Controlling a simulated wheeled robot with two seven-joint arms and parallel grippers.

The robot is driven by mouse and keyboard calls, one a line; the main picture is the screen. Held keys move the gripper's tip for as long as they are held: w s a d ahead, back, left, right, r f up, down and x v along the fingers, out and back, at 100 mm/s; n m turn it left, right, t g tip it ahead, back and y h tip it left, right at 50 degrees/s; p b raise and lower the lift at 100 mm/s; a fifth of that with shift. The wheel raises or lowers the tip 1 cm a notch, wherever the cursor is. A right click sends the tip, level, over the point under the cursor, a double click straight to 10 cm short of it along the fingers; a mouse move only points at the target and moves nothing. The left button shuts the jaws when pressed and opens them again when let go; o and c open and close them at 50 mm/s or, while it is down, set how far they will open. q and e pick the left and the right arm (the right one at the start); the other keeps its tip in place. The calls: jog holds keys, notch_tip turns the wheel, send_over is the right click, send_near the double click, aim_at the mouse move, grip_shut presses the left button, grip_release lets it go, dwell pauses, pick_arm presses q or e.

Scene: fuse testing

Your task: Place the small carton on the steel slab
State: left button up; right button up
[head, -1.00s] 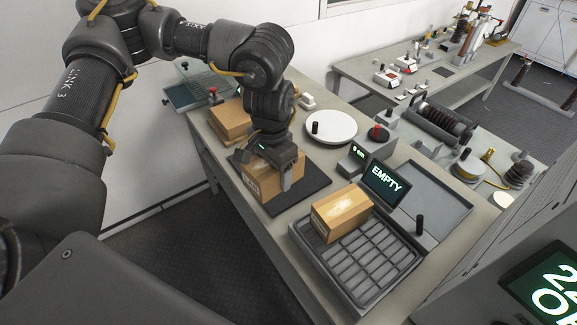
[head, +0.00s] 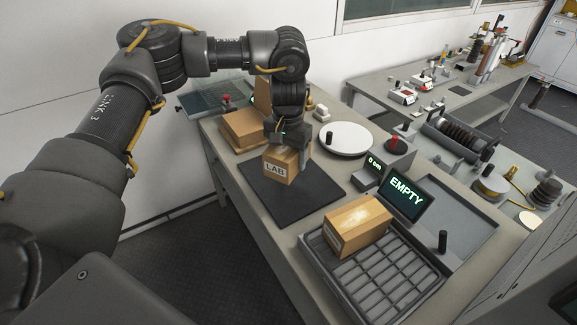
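A carton with a "LAB" label (head: 275,169) is at the far part of a flat dark slab (head: 292,205) on the bench. I cannot tell whether its underside touches the slab. My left gripper (head: 288,146) is over the carton from above, with a finger down its right side; it looks shut on it. The other finger is mostly hidden. A second carton (head: 352,228), with tape on top, sits on a grey ribbed tray (head: 375,278) at the front right. My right gripper is not in view.
More cartons (head: 241,129) lie behind the slab, partly hidden by my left arm. A round white plate (head: 346,138), a display reading "EMPTY" (head: 405,198) and a small "0 cm" display (head: 375,170) stand to the right. The slab's near part is bare.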

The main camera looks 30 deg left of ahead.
pick_arm(q)
jog(key=w+f, duration=0.1)
jog(key=w+a+f, duration=0.1)
jog(key=f, duration=0.1)
jog(key=w+f, duration=0.1)
jog(key=f, duration=0.1)
jog(key=shift+w+a+f, duration=0.15)
jog(key=shift+w+a, duration=0.1)
jog(key=shift+w, duration=0.05)
notch_tip(320, 180, down, 3)
jog(key=shift+w+a+f, duration=0.1)
jog(key=o, duration=1)
jog(key=shift+f, duration=0.15)
notch_tip(320, 180, up, 12)
jog(key=shift+r, duration=0.25)
